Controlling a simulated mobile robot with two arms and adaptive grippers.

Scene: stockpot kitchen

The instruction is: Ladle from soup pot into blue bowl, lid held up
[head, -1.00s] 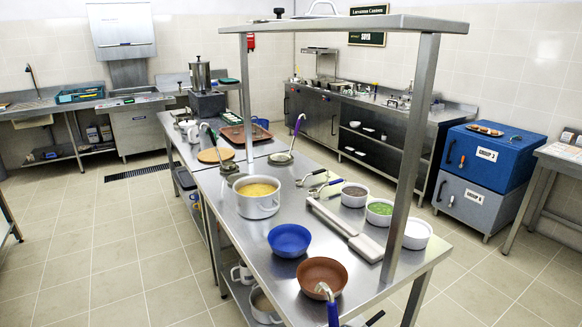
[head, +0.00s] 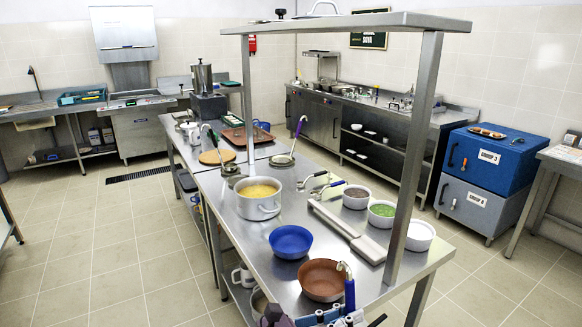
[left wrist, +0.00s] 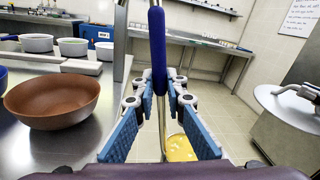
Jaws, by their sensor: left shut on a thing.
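The soup pot (head: 258,211), light grey and full of yellow soup, stands on the steel table in the head view. The blue bowl (head: 290,241) is in front of it, with a brown bowl (head: 323,281) nearer me. My left gripper (head: 343,317) is low in the head view, just in front of the brown bowl. It is shut on the blue handle of a ladle (head: 349,294), held upright. In the left wrist view the ladle (left wrist: 157,40) passes between the blue finger pads, and yellow soup (left wrist: 181,148) shows low down. My right gripper is not in view.
An upright post (head: 410,150) and overhead shelf (head: 345,22) stand over the table; a metal loop handle shows on the shelf. White bowls (head: 419,236) line the right edge. The left wrist view shows a grey object with a loop handle (left wrist: 290,95), unclear which.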

